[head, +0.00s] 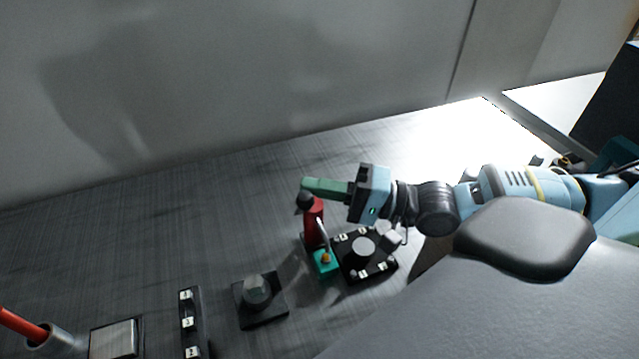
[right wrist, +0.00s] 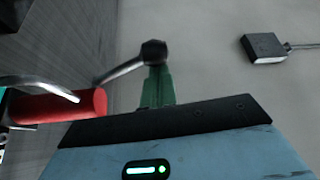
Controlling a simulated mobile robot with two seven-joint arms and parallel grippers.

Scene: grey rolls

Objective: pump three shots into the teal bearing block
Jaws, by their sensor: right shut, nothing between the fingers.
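The teal bearing block (head: 325,263) sits on the dark bench, with a small orange fitting on top. A red pump body (head: 314,222) stands by it, and a thin pale tube runs down from the red body towards the block. The red body also shows in the right wrist view (right wrist: 60,106), with a grey lever ending in a black knob (right wrist: 154,52). My right gripper (head: 306,187) has its green fingers shut and empty, level above the red body. The fingertips (right wrist: 156,72) are at the knob; I cannot tell whether they touch. My left gripper is out of view.
Right of the block is a black plate (head: 378,273) with a round grey knob and white labels. To the left are a dark base with a dome (head: 257,290), a labelled black strip (head: 190,325), a framed square plate (head: 114,340) and a red rod (head: 20,323) in a grey cup.

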